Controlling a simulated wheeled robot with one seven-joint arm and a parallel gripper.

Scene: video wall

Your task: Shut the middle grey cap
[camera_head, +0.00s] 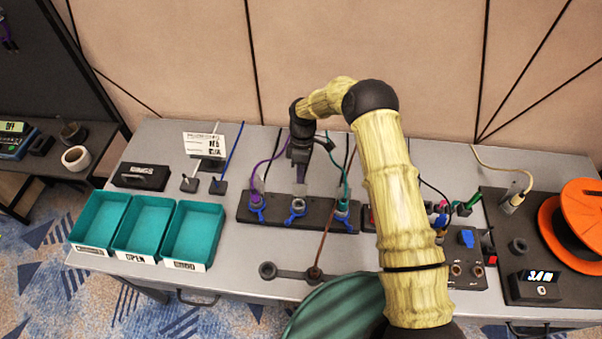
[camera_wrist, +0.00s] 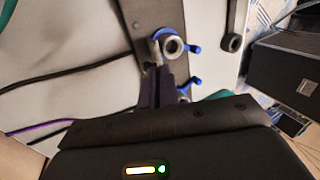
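A dark strip (camera_head: 318,217) on the table carries three round grey sockets with blue levers. The middle socket (camera_head: 298,204) is empty, with a pale, partly hidden cap (camera_head: 300,189) standing behind it. A purple cable runs to the left socket (camera_head: 256,203) and a teal cable to the right socket (camera_head: 342,207). My gripper (camera_head: 299,174) points down just behind and above the middle socket. In the wrist view, its dark purple fingers (camera_wrist: 157,84) lie close together beside an open grey ring (camera_wrist: 171,46). Whether they touch or hold the cap is unclear.
Three teal bins (camera_head: 147,226) stand at the left of the table. A grey bar with rings (camera_head: 292,273) lies in front of the strip. A dark panel (camera_head: 467,250) and an orange spool (camera_head: 578,222) are at the right. Cables run behind the strip.

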